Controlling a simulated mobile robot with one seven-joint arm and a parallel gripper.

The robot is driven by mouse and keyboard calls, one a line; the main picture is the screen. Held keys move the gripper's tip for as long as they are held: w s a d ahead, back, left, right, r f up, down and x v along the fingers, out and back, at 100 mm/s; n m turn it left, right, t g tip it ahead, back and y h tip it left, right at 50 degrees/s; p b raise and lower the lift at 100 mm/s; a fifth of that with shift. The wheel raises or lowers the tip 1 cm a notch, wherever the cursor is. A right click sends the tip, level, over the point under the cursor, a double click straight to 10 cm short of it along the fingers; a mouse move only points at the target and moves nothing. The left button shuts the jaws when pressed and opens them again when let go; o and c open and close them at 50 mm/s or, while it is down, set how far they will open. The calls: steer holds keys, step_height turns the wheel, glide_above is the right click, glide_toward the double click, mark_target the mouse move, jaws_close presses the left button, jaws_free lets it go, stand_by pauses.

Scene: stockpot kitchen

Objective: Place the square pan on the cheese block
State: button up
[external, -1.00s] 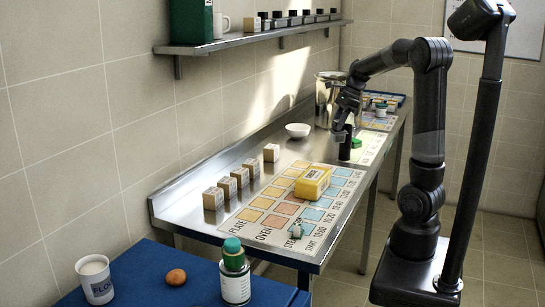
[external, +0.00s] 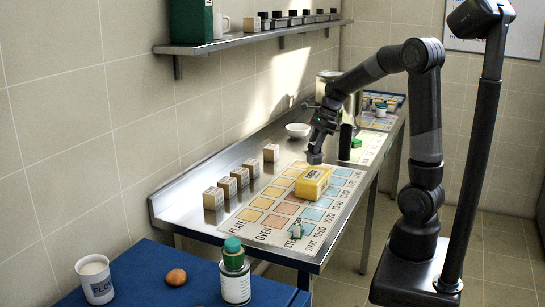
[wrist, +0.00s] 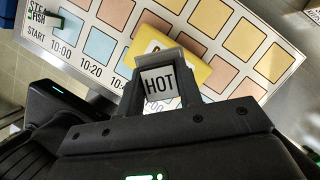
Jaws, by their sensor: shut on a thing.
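My gripper (external: 317,146) is shut on a small grey square piece (external: 314,158), which I take as the square pan. In the wrist view the pan (wrist: 157,86) sits between the fingers, with a white face reading HOT. The cheese block (external: 313,184) is a yellow block with a label on top, lying on the printed board. In the external view the pan is just above and behind the block's far edge. In the wrist view the cheese block (wrist: 192,62) is partly hidden by the pan and fingers. I cannot tell whether they touch.
The printed board (external: 268,226) has coloured squares and times. Several small boxes (external: 239,177) line the wall side of the steel counter. A black cylinder (external: 345,142) and a white bowl (external: 298,130) stand farther back. A small green item (external: 297,230) is near the board's front.

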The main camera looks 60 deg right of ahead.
mark_target(313, 159)
steer(key=shift+f, duration=2)
steer(key=shift+f, duration=0.1)
steer(key=o, duration=1.1)
